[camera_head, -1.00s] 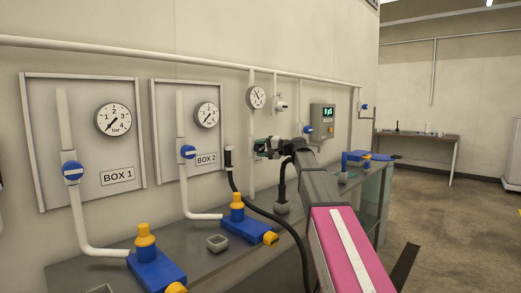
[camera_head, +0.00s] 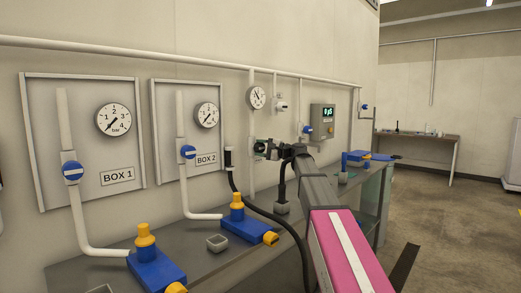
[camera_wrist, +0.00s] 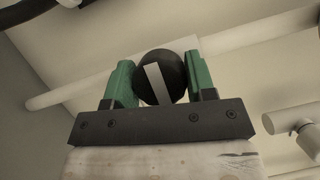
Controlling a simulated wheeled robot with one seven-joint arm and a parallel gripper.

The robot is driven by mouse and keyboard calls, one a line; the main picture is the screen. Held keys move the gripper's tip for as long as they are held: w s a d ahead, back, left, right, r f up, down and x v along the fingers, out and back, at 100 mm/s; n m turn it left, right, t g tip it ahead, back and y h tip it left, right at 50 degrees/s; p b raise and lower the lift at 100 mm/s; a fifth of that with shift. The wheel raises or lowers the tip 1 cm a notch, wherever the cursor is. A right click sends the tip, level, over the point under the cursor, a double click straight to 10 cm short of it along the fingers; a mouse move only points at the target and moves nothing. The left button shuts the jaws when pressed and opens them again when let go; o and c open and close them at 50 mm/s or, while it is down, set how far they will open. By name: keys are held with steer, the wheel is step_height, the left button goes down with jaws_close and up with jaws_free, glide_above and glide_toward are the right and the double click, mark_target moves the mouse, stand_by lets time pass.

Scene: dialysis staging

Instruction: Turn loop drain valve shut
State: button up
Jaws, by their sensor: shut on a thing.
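The loop drain valve's round black knob (camera_wrist: 172,88) with a white stripe shows in the wrist view. It sits in front of a white pipe (camera_wrist: 65,91). The stripe is steep and leans a little, roughly across the pipe's slanting line. My gripper (camera_wrist: 160,82) has its two green fingers on either side of the knob, closed on it. In the head view my gripper (camera_head: 265,148) is at the wall, right of the BOX 2 panel and below a small gauge. The knob is hard to make out there.
The BOX 1 panel (camera_head: 117,177) and BOX 2 panel (camera_head: 207,160) carry blue valves and gauges. Blue and yellow fittings (camera_head: 155,268) stand on the grey bench below. A display box (camera_head: 322,117) hangs to the right. A dark hose (camera_head: 267,215) runs beside my arm. The floor at right is open.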

steer(key=o, duration=0.9)
steer(key=shift+d, duration=0.15)
steer(key=v, duration=1)
steer(key=shift+s+d, duration=0.15)
steer(key=shift+d, duration=0.15)
